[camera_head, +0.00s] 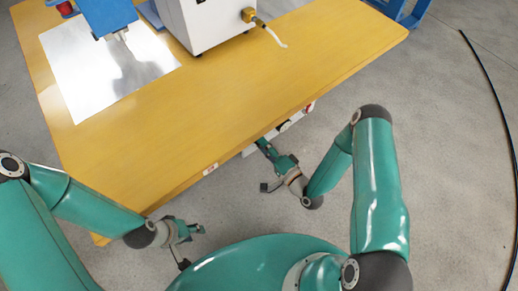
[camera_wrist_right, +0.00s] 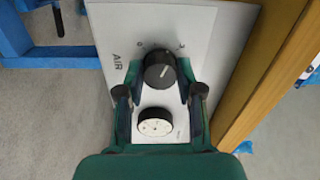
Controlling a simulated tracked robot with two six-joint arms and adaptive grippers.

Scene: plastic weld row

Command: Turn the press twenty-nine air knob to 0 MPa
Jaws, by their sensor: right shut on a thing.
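The black air knob (camera_wrist_right: 160,70) sits on a white panel (camera_wrist_right: 115,30) marked AIR, with small scale marks above it. Its white pointer line leans up and to the right. My right gripper (camera_wrist_right: 160,76) is shut on the knob, one finger on each side. In the head view my right gripper (camera_head: 264,146) reaches the table's front edge, and the knob is hidden there. A round white gauge (camera_wrist_right: 155,126) sits below the knob, between the fingers. My left gripper (camera_head: 192,229) hangs empty in front of the table, apart from everything; its finger opening is too small to judge.
The yellow wooden table (camera_head: 230,110) carries a white machine box (camera_head: 205,25), a blue press head (camera_head: 107,15) and a shiny metal sheet (camera_head: 100,75). Other controls (camera_head: 285,126) are beside the right gripper along the edge. A black cable (camera_head: 495,95) lies on the floor at right.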

